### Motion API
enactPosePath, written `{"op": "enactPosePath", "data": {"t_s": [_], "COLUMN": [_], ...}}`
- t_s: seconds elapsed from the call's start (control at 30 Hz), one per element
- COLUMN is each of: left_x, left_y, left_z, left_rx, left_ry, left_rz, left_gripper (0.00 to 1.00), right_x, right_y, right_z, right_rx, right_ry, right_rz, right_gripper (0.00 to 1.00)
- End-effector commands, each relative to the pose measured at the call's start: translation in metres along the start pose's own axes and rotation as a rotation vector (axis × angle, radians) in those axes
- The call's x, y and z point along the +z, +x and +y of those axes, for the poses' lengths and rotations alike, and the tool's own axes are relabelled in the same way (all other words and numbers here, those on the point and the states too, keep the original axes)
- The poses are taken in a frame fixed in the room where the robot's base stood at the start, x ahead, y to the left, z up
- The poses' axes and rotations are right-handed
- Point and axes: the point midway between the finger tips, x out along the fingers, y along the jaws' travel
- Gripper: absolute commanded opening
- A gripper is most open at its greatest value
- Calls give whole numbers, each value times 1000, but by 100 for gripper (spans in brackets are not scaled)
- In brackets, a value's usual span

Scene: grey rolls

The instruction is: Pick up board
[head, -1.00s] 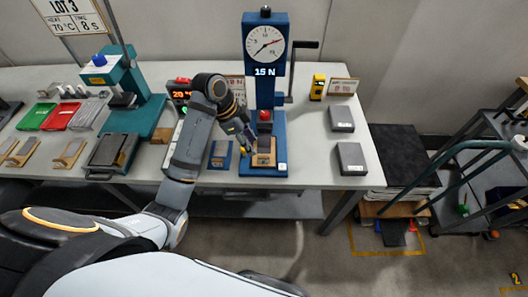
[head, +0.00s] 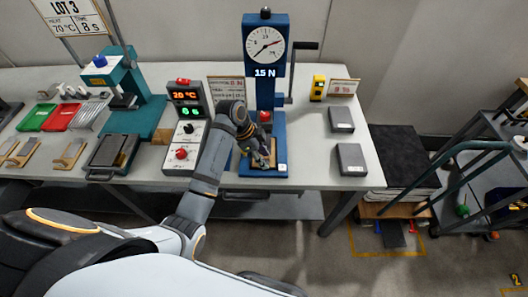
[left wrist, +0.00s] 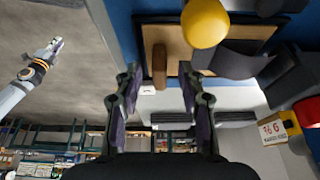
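A tan wooden board (head: 258,173) lies on the blue base of the press stand, mostly hidden by my gripper in the head view. In the left wrist view the board (left wrist: 173,46) carries a dark strip, and a brown wooden piece (left wrist: 159,66) stands out at its near side. My left gripper (head: 264,160) is over the board. Its fingers (left wrist: 158,76) are open in the left wrist view, one on each side of the brown piece, with gaps showing. My right gripper (left wrist: 52,46) shows small at the left of the wrist view; its fingers are unclear.
The press stand (head: 266,65) with dial and crank rises behind the board. A yellow knob (left wrist: 205,22) is close above the board in the wrist view. A grey control box (head: 186,125) stands left of my arm. Two grey blocks (head: 341,119) lie to the right.

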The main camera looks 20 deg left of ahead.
Motion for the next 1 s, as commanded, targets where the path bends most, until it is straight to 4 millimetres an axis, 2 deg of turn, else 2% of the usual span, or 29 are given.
{"op": "enactPosePath", "data": {"t_s": [0.27, 0.57, 1.0], "left_x": [1, 1, -1], "left_y": [6, 6, 3], "left_z": [0, 0, 0], "left_rx": [-1, -1, -2], "left_ry": [0, 0, 1], "left_rz": [-1, -1, -1], "left_gripper": [40, 0, 0], "right_x": [0, 0, 0], "right_y": [0, 0, 1], "right_z": [2, 3, 2], "right_rx": [3, 3, 3], "right_ry": [-1, -1, -1], "right_rz": [0, 0, 0], "right_gripper": [21, 21, 21]}}
